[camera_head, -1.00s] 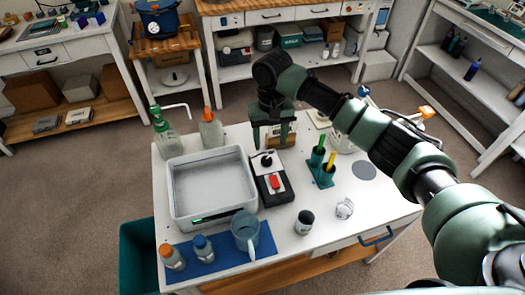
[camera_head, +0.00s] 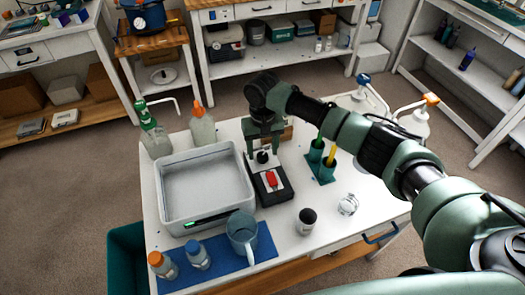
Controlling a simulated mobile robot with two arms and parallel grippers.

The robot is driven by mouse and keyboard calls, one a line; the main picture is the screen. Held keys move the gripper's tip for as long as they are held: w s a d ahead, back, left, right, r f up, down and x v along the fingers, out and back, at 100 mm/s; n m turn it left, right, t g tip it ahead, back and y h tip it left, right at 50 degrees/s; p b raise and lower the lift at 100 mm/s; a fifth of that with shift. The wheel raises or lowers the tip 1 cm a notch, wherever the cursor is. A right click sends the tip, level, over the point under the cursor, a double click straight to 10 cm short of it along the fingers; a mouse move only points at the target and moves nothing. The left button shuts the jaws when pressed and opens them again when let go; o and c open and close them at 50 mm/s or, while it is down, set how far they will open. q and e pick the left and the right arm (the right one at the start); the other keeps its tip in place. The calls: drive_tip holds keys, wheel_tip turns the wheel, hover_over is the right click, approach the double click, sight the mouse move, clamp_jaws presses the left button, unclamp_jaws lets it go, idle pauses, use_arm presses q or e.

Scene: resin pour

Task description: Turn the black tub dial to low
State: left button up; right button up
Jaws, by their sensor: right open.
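The black dial (camera_head: 262,158) is a round knob on the far part of a black and light-grey control box (camera_head: 281,194), which also carries a red switch (camera_head: 271,180). The box stands just right of the large white tub (camera_head: 207,222). My right gripper (camera_head: 264,150) points down with its fingers apart, open, one on each side of the dial as seen from here. I cannot tell whether the fingers touch it. The dial's markings are too small to read. My left gripper is not in view.
Bottles (camera_head: 202,125) stand behind the tub. A blue mat (camera_head: 215,259) with a jug (camera_head: 242,235) and small bottles lies in front. Green holders (camera_head: 321,170) with a yellow-handled tool stand right of the box, with a dark cup (camera_head: 306,221) nearer.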

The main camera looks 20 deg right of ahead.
drive_tip(key=shift+f, duration=0.85)
clamp_jaws()
drive_tip(key=shift+r, duration=0.1)
